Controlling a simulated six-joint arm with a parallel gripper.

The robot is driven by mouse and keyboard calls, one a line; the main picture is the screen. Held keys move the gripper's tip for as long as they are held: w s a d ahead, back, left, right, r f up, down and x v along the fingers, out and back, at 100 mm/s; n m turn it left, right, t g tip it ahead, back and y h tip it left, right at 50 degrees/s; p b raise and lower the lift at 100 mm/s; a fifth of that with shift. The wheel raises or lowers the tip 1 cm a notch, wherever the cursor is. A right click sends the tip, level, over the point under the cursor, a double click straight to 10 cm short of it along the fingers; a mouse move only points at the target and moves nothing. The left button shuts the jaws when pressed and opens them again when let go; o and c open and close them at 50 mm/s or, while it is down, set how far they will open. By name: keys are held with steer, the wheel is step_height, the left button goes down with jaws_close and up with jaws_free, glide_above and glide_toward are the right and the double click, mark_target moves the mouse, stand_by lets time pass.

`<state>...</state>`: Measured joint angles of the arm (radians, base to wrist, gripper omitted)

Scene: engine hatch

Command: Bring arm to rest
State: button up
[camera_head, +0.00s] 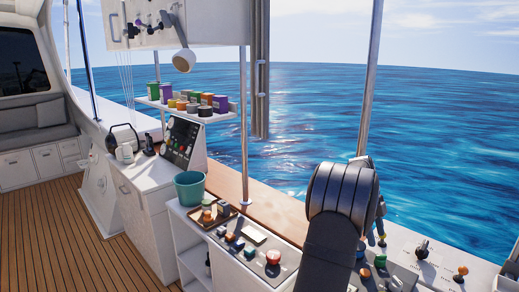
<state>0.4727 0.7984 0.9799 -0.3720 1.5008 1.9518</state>
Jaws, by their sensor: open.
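My dark, ribbed arm (342,205) rises from the bottom edge at the right of centre, in front of the console. Its upper part bends over near the metal post. Nothing can be seen held.
The console (240,262) carries several knobs and buttons. A teal bucket (189,188), a small tray (208,217) and a control panel (182,140) stand to the left. Metal posts (369,80) rise nearby.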

mark_target(381, 256)
steer(key=v, duration=1)
steer(key=x, duration=1.7)
steer(key=shift+s+f, duration=0.1)
steer(key=shift+f, duration=0.3)
steer(key=n+t, duration=0.1)
steer(key=n, duration=0.2)
steer(key=shift+s+r+n+h, duration=0.1)
steer(key=shift+n+h, duration=0.3)
steer(key=n+t, duration=0.2)
steer(key=n, duration=0.3)
steer(key=shift+s, duration=0.1)
steer(key=n+t, duration=0.1)
steer(key=n, duration=0.3)
steer(key=shift+s+t, duration=0.1)
steer(key=shift+t, duration=0.3)
steer(key=shift+s+n+t, duration=0.1)
steer(key=shift+n+t, duration=0.5)
steer(key=shift+n, duration=1.3)
steer(key=shift+o, duration=0.5)
